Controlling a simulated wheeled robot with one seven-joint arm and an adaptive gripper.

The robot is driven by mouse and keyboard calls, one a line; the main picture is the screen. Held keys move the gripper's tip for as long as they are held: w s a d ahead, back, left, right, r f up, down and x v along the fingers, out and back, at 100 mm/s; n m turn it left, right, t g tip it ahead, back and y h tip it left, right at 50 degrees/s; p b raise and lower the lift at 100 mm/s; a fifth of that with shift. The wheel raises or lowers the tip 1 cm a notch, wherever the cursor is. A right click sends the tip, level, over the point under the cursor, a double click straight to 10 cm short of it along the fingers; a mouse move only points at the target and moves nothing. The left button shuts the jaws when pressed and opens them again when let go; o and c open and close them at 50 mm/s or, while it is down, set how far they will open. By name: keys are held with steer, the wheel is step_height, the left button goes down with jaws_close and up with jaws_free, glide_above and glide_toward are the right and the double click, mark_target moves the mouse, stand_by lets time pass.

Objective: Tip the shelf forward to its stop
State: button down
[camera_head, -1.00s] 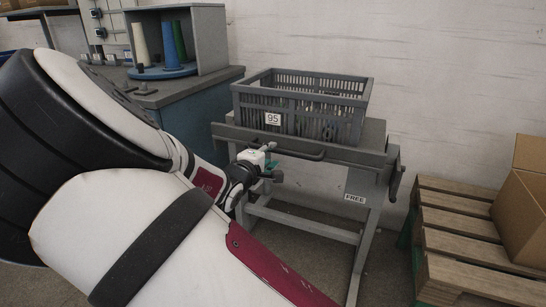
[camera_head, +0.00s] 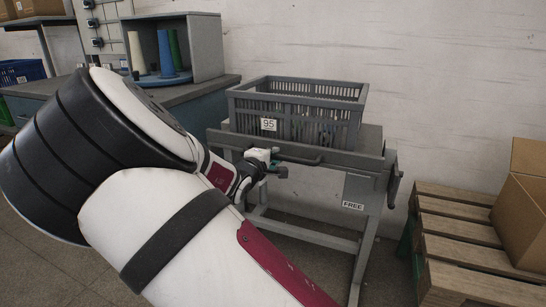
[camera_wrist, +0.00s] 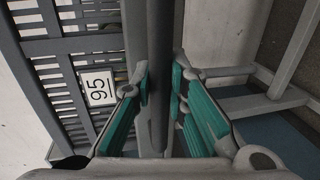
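My gripper (camera_head: 270,166) is at the left part of the handle. In the wrist view the green-padded fingers (camera_wrist: 160,85) lie on either side of the dark grey handle bar (camera_wrist: 160,40), tips close against it, and look shut on it. The crate (camera_wrist: 75,60) shows left of the bar. A FREE label (camera_head: 353,206) is on the stand's side.
A wooden pallet (camera_head: 455,235) with a cardboard box (camera_head: 522,200) is at the right. A blue-grey cabinet (camera_head: 205,100) with yarn cones (camera_head: 165,52) is behind left. A side lever (camera_head: 394,188) sticks out at the stand's right. Floor shows beneath the stand.

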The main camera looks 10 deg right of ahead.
steer(key=shift+f+t+p, duration=0.3)
steer(key=shift+f+p, duration=0.15)
steer(key=shift+p, duration=0.1)
step_height(320, 180, down, 10)
steer(key=p, duration=0.2)
steer(key=shift+h, duration=0.3)
steer(key=shift+f, duration=0.1)
steer(key=c, duration=1.6)
jaws_free()
steer(key=shift+o, duration=0.2)
steer(key=v, duration=1.2)
steer(key=shift+f, duration=0.2)
